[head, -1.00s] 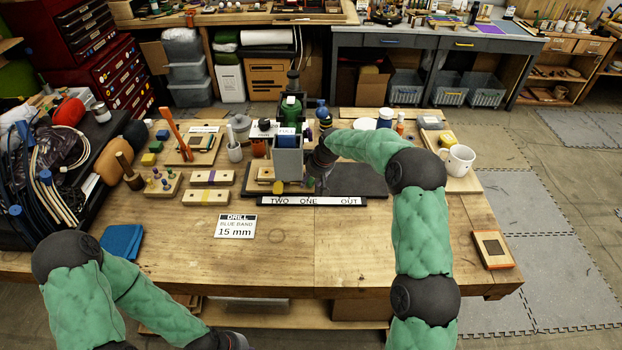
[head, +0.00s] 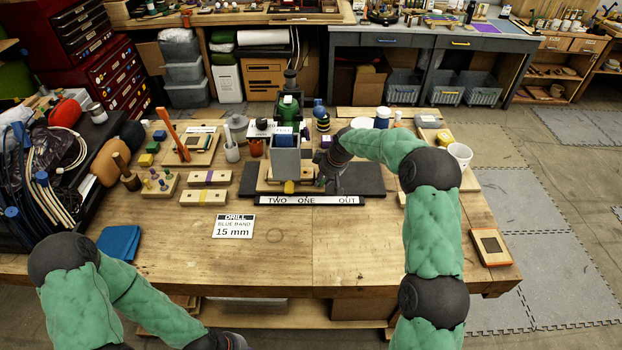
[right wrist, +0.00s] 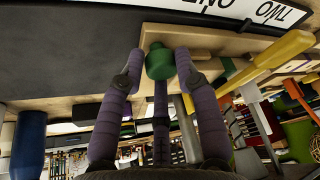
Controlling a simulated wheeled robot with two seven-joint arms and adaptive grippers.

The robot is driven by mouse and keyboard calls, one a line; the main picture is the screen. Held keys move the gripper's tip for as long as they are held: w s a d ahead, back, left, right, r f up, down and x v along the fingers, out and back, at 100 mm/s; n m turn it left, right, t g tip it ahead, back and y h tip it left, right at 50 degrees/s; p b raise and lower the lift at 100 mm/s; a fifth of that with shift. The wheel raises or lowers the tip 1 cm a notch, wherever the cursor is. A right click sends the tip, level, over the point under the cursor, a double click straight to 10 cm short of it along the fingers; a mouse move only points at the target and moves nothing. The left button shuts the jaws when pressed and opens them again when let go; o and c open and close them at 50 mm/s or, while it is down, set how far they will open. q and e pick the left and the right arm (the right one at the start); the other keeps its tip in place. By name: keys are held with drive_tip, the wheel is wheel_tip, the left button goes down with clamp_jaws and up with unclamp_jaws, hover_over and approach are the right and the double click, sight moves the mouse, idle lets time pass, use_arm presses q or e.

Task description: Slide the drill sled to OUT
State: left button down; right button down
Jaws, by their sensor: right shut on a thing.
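The drill sled is a light wooden board (head: 268,186) on the dark base of the drill press, partly under the grey box-like guard (head: 285,166). A strip (head: 309,201) in front reads TWO, ONE, OUT from left to right. My right gripper (head: 323,182) is at the sled's right end. In the right wrist view, its purple fingers are shut on the sled's green knob (right wrist: 160,62). My left gripper is out of view below the frame.
A card (head: 234,226) reads drill, blue band, 15 mm. Wooden blocks (head: 204,197) lie left of the press. A white mug (head: 459,156) stands to the right. The dark base (head: 372,180) is clear right of my gripper. The front bench top is mostly clear.

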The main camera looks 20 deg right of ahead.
drive_tip(key=s+d, duration=0.1)
drive_tip(key=d, duration=0.4)
drive_tip(key=s+d+b, duration=0.1)
drive_tip(key=s+d, duration=0.1)
drive_tip(key=d, duration=0.4)
drive_tip(key=s+d, duration=0.1)
drive_tip(key=d, duration=0.5)
drive_tip(key=shift+s+d+r, duration=0.2)
drive_tip(key=shift+s+r, duration=0.05)
drive_tip(key=shift+s+d+r+b, duration=0.1)
drive_tip(key=shift+s+d+b, duration=0.1)
drive_tip(key=shift+d, duration=0.25)
drive_tip(key=shift+s+d+b, duration=0.1)
drive_tip(key=shift+d+b, duration=0.05)
drive_tip(key=shift+d, duration=0.25)
drive_tip(key=shift+w, duration=0.1)
drive_tip(key=c, duration=0.9)
unclamp_jaws()
drive_tip(key=shift+c, duration=0.2)
drive_tip(key=shift+f, duration=0.2)
drive_tip(key=v, duration=1.2)
